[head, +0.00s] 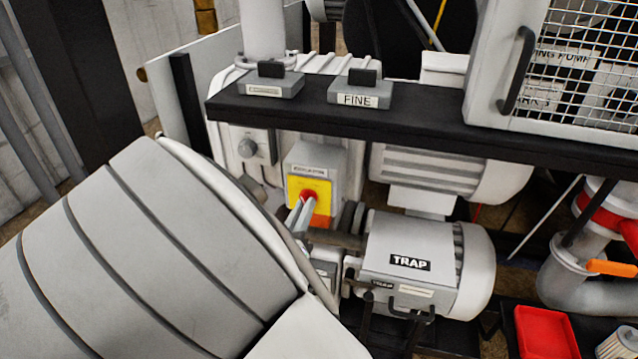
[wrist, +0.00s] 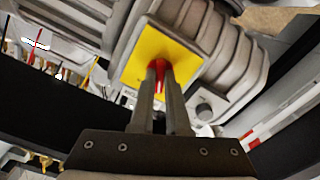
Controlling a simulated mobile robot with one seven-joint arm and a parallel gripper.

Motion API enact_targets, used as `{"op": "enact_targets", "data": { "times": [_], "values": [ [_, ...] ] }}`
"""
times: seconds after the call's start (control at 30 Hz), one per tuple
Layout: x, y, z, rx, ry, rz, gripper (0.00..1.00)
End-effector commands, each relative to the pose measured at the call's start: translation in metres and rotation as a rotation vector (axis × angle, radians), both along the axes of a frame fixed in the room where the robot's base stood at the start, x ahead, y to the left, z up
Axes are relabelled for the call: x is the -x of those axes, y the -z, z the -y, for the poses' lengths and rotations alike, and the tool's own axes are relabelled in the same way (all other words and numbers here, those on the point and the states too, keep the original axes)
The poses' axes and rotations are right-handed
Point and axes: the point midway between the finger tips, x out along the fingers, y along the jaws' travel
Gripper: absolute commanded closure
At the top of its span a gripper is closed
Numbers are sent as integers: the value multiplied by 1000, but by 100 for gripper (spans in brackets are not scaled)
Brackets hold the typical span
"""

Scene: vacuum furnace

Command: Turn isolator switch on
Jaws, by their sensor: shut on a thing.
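The isolator switch is a grey box (head: 320,160) with a yellow plate (head: 322,188) and a red handle (head: 309,196), in the middle of the head view. In the wrist view the yellow plate (wrist: 180,50) faces me and the red handle (wrist: 158,68) lies between my fingertips. My gripper (wrist: 161,78) is shut on the red handle. In the head view my gripper (head: 302,212) shows only as thin finger ends at the plate. My own arm hides the rest of it. The handle's exact angle is hard to tell.
A black rail (head: 420,128) with a box labelled FINE (head: 359,92) runs above the switch. A grey housing labelled TRAP (head: 410,255) stands at its lower right. A mesh door (head: 580,70) is at the upper right.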

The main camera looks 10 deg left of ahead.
Motion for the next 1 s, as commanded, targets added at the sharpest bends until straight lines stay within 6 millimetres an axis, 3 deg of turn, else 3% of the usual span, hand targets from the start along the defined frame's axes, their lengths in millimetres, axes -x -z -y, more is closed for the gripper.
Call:
{"op": "enact_targets", "data": {
  "times": [1.0],
  "values": [
    [0, 3, -1, -842, 1, 66, 100]
  ]
}}
